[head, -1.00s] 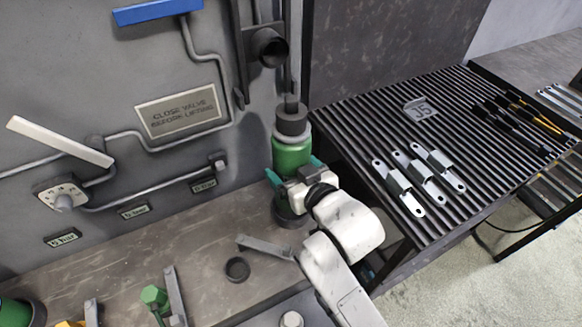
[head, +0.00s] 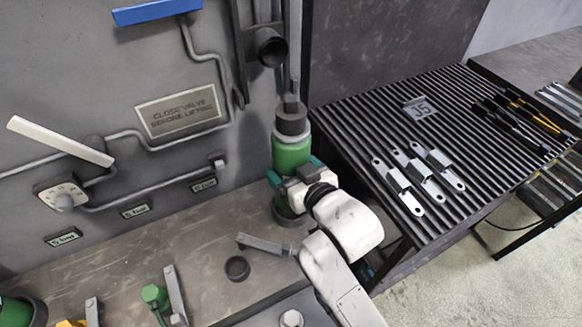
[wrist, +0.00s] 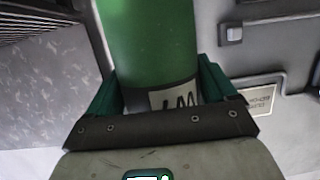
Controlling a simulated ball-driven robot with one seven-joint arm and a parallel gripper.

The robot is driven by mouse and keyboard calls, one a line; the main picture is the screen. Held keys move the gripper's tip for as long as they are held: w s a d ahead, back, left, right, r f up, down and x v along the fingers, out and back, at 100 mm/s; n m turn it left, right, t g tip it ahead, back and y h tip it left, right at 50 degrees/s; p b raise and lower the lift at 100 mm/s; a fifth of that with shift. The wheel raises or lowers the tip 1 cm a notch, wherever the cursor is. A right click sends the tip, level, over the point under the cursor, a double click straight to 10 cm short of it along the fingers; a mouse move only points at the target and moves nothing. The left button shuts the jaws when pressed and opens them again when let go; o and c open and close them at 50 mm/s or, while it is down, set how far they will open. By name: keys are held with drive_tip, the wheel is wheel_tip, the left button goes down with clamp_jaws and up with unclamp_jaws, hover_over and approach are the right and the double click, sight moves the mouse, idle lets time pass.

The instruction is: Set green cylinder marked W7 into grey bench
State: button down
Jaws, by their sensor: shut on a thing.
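The green cylinder (head: 291,152) has a dark cap and stands upright against the back panel, at the right end of the grey bench (head: 190,252). My gripper (head: 294,176) is shut around its lower part, with teal fingers on both sides. In the wrist view the cylinder (wrist: 150,40) fills the space between the fingers, and a pale label with a W and part of another mark shows just above my gripper (wrist: 162,88). A dark ring (head: 288,218) is at the cylinder's foot on the bench. My gripper partly hides the foot, so I cannot tell how deep it sits.
A small dark ring (head: 237,268) and a flat grey lever (head: 264,244) are left of my arm. A green-knobbed part (head: 154,296) is at the front. A pipe fitting (head: 268,47) juts out above the cylinder. A ribbed table (head: 450,150) with metal brackets (head: 398,187) stands at right.

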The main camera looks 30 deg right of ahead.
drive_tip(key=shift+f+b, duration=1.9)
drive_tip(key=shift+f, duration=0.55)
drive_tip(key=shift+c, duration=0.7)
unclamp_jaws()
drive_tip(key=shift+o, duration=0.7)
drive_tip(key=shift+f, duration=0.35)
drive_tip(key=v, duration=1.1)
drive_tip(key=shift+r+b, duration=0.25)
drive_tip(key=shift+b, duration=0.05)
drive_tip(key=shift+w, duration=0.1)
